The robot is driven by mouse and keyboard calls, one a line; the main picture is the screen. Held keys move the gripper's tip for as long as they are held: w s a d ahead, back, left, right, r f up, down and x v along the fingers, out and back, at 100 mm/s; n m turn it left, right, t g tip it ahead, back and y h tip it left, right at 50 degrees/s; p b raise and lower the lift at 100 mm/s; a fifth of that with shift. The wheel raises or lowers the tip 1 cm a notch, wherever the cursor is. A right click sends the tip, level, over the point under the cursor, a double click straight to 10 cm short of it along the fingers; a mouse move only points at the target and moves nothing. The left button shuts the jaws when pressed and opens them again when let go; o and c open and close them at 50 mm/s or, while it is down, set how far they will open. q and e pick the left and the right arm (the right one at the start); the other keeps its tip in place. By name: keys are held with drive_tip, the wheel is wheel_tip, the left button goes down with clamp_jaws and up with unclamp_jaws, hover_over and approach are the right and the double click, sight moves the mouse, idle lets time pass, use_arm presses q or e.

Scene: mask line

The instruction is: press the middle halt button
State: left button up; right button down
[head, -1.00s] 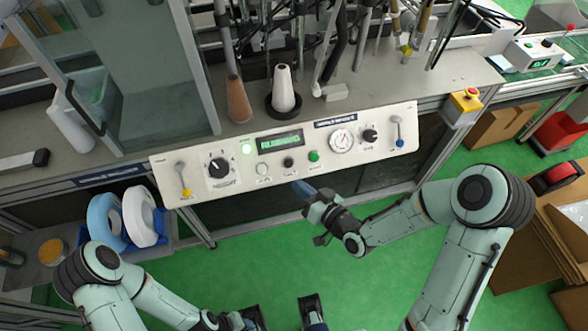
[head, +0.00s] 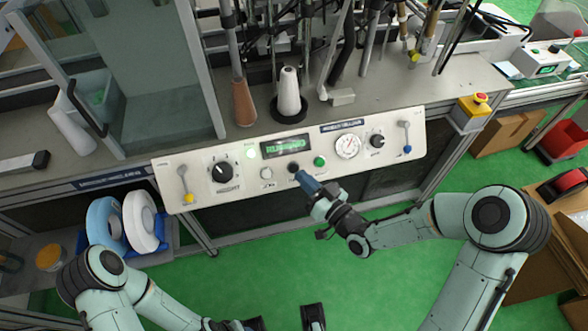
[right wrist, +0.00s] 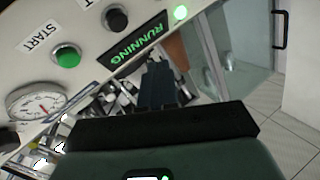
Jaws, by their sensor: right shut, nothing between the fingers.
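The black middle button (head: 293,168) sits on the cream control panel (head: 330,178), between a pale button (head: 266,173) and a green button (head: 320,161). In the right wrist view the black button (right wrist: 117,18) is upper left of my fingers, and the green one (right wrist: 66,56) is labelled START. My right gripper (head: 303,178) is shut and empty, its blue-grey tips just below and right of the black button. I cannot tell whether they touch it. The shut fingers also show in the wrist view (right wrist: 158,85). My left gripper is barely visible at the bottom edge.
The display (head: 285,146) reads RUNNING in the wrist view, beside a lit green lamp (head: 250,154). A dark knob (head: 222,171), a gauge (head: 347,146) and levers are on the same panel. A red mushroom button on a yellow box (head: 474,104) stands at the right.

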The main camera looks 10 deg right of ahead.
sight(294, 168)
use_arm(q)
drive_tip(key=shift+w+f+t+b, duration=0.15)
drive_tip(key=shift+w+f+b, duration=0.15)
drive_tip(key=shift+f+b, duration=0.35)
drive_tip(key=shift+w+f+t+b, duration=0.15)
drive_tip(key=shift+w+f+b, duration=0.15)
drive_tip(key=shift+f+b, duration=0.35)
use_arm(e)
drive_tip(key=shift+w+a+f, duration=0.1)
drive_tip(key=shift+w+f, duration=1.7)
drive_tip(key=shift+w, duration=0.3)
use_arm(q)
drive_tip(key=shift+f+b, duration=0.35)
use_arm(e)
drive_tip(key=shift+w+f, duration=0.25)
drive_tip(key=shift+w, duration=0.1)
use_arm(q)
drive_tip(key=shift+a+f+b, duration=0.1)
drive_tip(key=shift+f+b, duration=0.3)
drive_tip(key=shift+f, duration=0.05)
use_arm(e)
drive_tip(key=shift+w+f, duration=0.3)
drive_tip(key=shift+f, duration=0.1)
drive_tip(key=shift+s+r, duration=0.1)
use_arm(q)
drive_tip(key=shift+r+p, duration=0.35)
drive_tip(key=shift+p, duration=0.05)
use_arm(e)
drive_tip(key=shift+s+r, duration=0.45)
drive_tip(key=shift+s, duration=0.1)
